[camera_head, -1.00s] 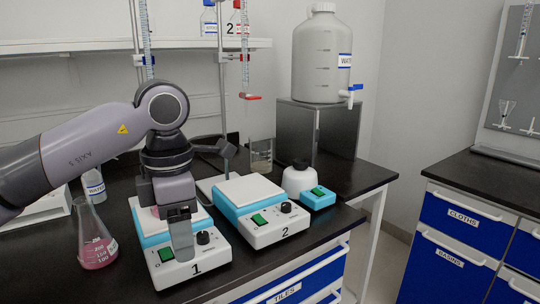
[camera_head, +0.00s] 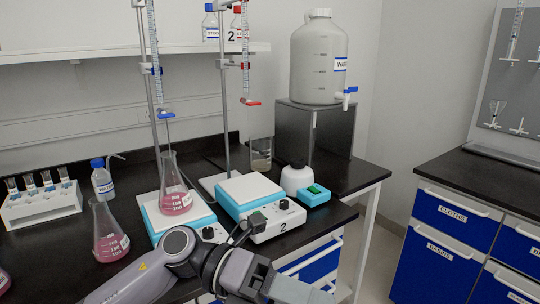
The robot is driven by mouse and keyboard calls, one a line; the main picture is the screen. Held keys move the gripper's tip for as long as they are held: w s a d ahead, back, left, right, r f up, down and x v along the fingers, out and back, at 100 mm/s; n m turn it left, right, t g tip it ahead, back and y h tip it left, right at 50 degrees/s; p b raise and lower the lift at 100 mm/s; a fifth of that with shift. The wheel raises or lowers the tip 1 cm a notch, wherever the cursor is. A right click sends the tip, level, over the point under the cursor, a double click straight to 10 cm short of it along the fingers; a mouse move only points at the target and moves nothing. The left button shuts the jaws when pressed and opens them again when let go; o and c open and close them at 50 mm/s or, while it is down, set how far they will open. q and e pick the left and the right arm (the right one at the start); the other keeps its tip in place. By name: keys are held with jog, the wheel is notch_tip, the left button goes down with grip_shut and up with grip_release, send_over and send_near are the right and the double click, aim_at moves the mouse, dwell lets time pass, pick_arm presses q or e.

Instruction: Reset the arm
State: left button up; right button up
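My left arm comes in at the bottom of the head view. Its gripper (camera_head: 298,290) is low in front of the bench, over the drawer fronts, and points to the right. The fingers are seen from the side, so I cannot tell whether they are open or shut. A conical flask with pink liquid (camera_head: 175,200) stands upright on the left stirrer plate (camera_head: 151,224), apart from the gripper. A second pink flask (camera_head: 108,243) stands on the bench to its left. My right gripper is not in view.
The stirrer marked 2 (camera_head: 270,228) stands right of the flask, close behind my wrist. Burettes on stands (camera_head: 246,80) rise behind the stirrers. A tube rack (camera_head: 45,203) and wash bottle (camera_head: 102,182) stand at left. A large water tank (camera_head: 318,65) stands on a metal box.

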pick_arm(q)
jog(key=w+a+r+n+t+h+p, duration=0.2)
jog(key=w+n+t+h, duration=0.2)
jog(key=n+t+h, duration=0.7)
jog(key=w+a+f+n+t+y+p, duration=0.1)
jog(key=a+f+n+t+y, duration=0.25)
jog(key=n, duration=0.35)
jog(key=w+a+f+n+t+y, duration=0.2)
jog(key=n+t+y, duration=0.3)
jog(key=n, duration=0.1)
jog(key=w+a+f+n+t+y+p, duration=0.1)
jog(key=a+f+n+t+y, duration=0.2)
jog(key=n, duration=0.4)
jog(key=s+a+f+n+g+y, duration=0.1)
jog(key=s+a+f+n+y, duration=0.3)
jog(key=f, duration=0.3)
jog(key=s+a+f+n+g+y+p, duration=0.1)
jog(key=s+a+f+n+g+y, duration=0.1)
jog(key=s+a+f+n+y, duration=0.2)
jog(key=s+a+f+n+g+y+p, duration=0.1)
jog(key=s+a+f+n+y, duration=0.3)
jog(key=f, duration=0.7)
jog(key=s+a+g+y, duration=0.1)
jog(key=s+a, duration=0.1)
jog(key=s, duration=0.1)
jog(key=shift+s+a+n, duration=0.2)
jog(key=shift+a+n, duration=0.1)
jog(key=shift+n, duration=0.1)
jog(key=shift+g, duration=0.25)
